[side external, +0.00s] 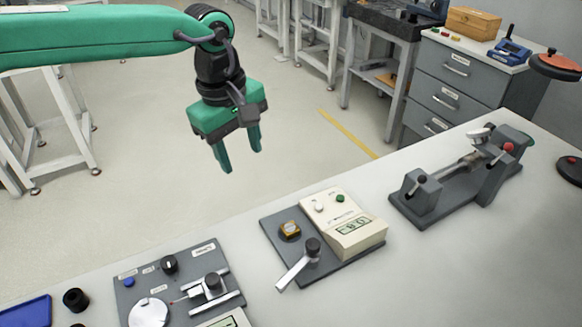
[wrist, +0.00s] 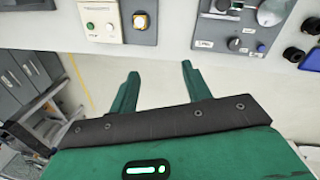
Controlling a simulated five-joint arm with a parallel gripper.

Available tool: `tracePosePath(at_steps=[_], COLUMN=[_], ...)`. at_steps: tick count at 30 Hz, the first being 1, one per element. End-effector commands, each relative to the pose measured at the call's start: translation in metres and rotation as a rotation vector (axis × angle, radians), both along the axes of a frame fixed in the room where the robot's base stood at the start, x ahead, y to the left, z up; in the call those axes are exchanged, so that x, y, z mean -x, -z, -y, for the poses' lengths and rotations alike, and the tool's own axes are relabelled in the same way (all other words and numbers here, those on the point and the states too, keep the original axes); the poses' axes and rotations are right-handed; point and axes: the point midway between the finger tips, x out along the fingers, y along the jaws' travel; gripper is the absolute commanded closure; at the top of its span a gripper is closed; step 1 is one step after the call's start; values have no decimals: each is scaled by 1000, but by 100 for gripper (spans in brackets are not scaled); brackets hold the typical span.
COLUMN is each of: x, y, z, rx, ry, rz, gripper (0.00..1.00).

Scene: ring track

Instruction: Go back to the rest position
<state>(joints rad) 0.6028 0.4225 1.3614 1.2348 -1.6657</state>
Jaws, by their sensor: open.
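My gripper (side external: 237,160) hangs at the upper left in the side external view, well above the level of the bench and apart from everything on it. Its two green fingers point down and stand apart with nothing between them. In the wrist view my gripper (wrist: 160,82) also shows both fingers spread and empty, with the floor visible between them. The bench (side external: 420,260) runs across the lower part of the side external view.
On the bench stand a panel with a dial and lever (side external: 180,285), a cream meter box (side external: 345,222) on a grey plate, and a grey clamp fixture (side external: 425,195). A blue tray (side external: 28,312) lies at lower left. Grey drawers (side external: 455,85) stand behind. The air around my gripper is clear.

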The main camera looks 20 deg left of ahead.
Motion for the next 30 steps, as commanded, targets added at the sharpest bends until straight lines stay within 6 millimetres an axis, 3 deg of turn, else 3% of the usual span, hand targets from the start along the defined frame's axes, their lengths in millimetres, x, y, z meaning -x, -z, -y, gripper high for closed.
tracePosePath(at_steps=[3, 13, 21, 30], x=[5, 33, 68, 115], y=[-17, -46, -56, -53], z=[-33, -114, -174, -229], rx=[3, -18, -63, -140], ry=[71, 282, 452, 639], rz=[34, 130, 208, 288], gripper=[52, 52, 52, 52])
